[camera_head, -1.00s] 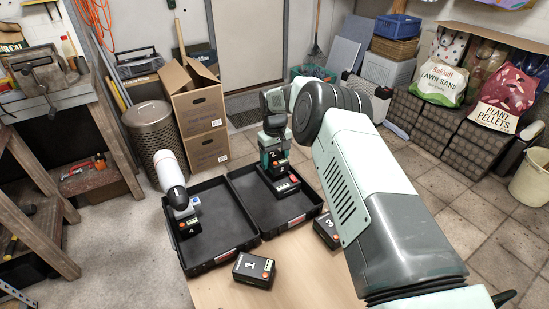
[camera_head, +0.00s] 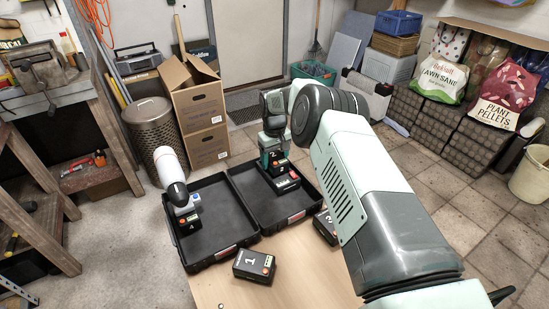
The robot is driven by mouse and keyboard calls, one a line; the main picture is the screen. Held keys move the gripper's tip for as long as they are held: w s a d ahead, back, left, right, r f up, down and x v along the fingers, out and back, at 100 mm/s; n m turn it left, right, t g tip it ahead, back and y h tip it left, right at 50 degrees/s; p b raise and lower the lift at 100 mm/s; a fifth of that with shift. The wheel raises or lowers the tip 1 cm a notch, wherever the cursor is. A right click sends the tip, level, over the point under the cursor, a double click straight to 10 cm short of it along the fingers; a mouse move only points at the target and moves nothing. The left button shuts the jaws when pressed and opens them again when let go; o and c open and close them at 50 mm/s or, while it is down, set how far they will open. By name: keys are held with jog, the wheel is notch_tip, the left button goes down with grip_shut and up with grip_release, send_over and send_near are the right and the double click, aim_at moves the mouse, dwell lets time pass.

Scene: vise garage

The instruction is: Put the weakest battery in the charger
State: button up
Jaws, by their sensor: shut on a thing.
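My gripper (camera_head: 275,142) is above the back of the right tray (camera_head: 238,192) of an open black case. It is shut on a dark battery marked 2 (camera_head: 268,159), which is upright. The battery stands over a dark unit with a red-and-white label (camera_head: 287,185), seemingly the charger; whether it is fully seated I cannot tell. Battery 1 (camera_head: 254,265) lies on the table in front of the case. Battery 3 (camera_head: 325,226) is right of the case, partly behind my arm. Charge lights are too small to read.
The wooden table (camera_head: 292,270) has bare room around battery 1. The left tray's front rim (camera_head: 222,252) borders it. Cardboard boxes (camera_head: 197,110) and a metal bin (camera_head: 153,125) stand behind the case. A workbench (camera_head: 40,100) is at the left.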

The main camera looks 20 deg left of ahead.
jog(key=shift+f, duration=0.4)
jog(key=shift+f, duration=0.25)
jog(key=shift+f, duration=0.3)
